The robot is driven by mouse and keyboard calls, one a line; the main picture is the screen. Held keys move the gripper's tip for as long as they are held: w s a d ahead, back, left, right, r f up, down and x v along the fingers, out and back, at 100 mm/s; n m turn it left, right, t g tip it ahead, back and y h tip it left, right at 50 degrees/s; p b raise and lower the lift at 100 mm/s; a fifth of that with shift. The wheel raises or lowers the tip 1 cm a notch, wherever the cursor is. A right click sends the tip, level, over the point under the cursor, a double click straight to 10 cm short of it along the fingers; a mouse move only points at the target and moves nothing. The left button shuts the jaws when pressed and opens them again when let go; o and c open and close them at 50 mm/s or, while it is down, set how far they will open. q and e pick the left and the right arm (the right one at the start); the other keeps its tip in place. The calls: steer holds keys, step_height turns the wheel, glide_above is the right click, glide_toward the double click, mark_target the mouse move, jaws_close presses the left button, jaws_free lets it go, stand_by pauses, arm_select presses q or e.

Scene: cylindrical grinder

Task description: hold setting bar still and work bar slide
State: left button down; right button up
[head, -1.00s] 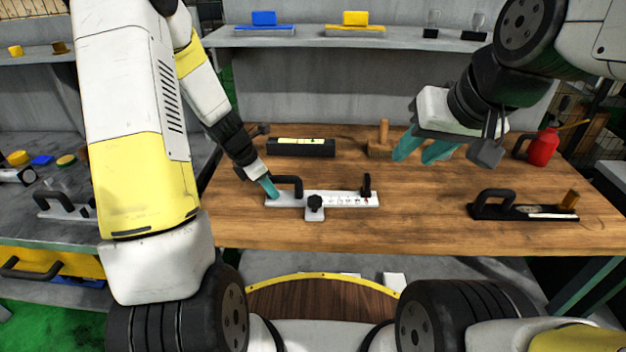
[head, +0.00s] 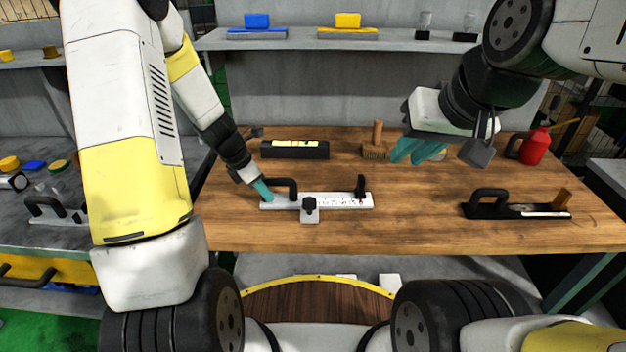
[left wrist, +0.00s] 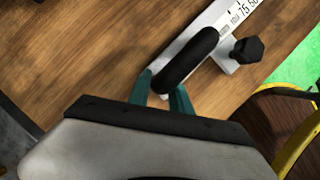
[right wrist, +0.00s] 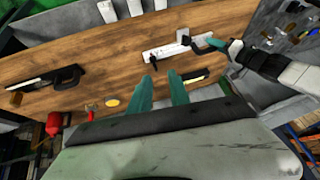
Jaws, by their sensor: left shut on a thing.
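The setting bar (head: 340,200) is a pale scaled bar lying flat on the wooden bench. It has a black arched handle (head: 283,184) at its left, a black upright piece (head: 361,187) at its right end and a small pale slide block with a black knob (head: 310,204) on its near side. My left gripper (head: 264,190) is shut on the lower end of the handle; the left wrist view shows its fingers (left wrist: 162,92) on either side. My right gripper (head: 418,151) is above the bench, right of and behind the bar. Its fingers (right wrist: 160,88) are apart and empty.
A black block with a pale label (head: 295,149) lies behind the bar. A wooden-handled brush (head: 375,145) stands near my right gripper. A second black-handled bar (head: 515,208) and a red can (head: 535,147) are at right. The bench's front middle is clear.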

mark_target(361, 187)
steer(key=shift+w, duration=0.25)
steer(key=c, duration=0.4)
steer(key=w+m, duration=0.1)
steer(key=w, duration=0.1)
steer(key=w+d+m+g, duration=0.1)
steer(key=w+m, duration=0.1)
steer(key=w+m+g, duration=0.1)
steer(key=w+m, duration=0.1)
steer(key=shift+w+d, duration=0.2)
steer(key=shift+w, duration=0.2)
jaws_close()
steer(key=w+d+f+m+g+y, duration=0.1)
steer(key=w+d+f+m+g, duration=0.15)
steer(key=w+f+m, duration=0.55)
steer(key=w+d+f+m+g+y, duration=0.1)
steer(key=w+d+f+m+g, duration=0.1)
steer(key=w+d+f+m, duration=0.45)
steer(key=shift+n, duration=0.65)
steer(key=w+a+f, duration=0.1)
steer(key=a+f, duration=0.1)
steer(key=f, duration=0.1)
steer(key=w+a+f, duration=0.1)
steer(key=a+f, duration=0.1)
steer(key=f, duration=0.1)
steer(key=a+f, duration=0.1)
steer(key=f, duration=0.2)
steer(key=shift+w+a, duration=0.4)
steer(key=shift+a, duration=2.1)
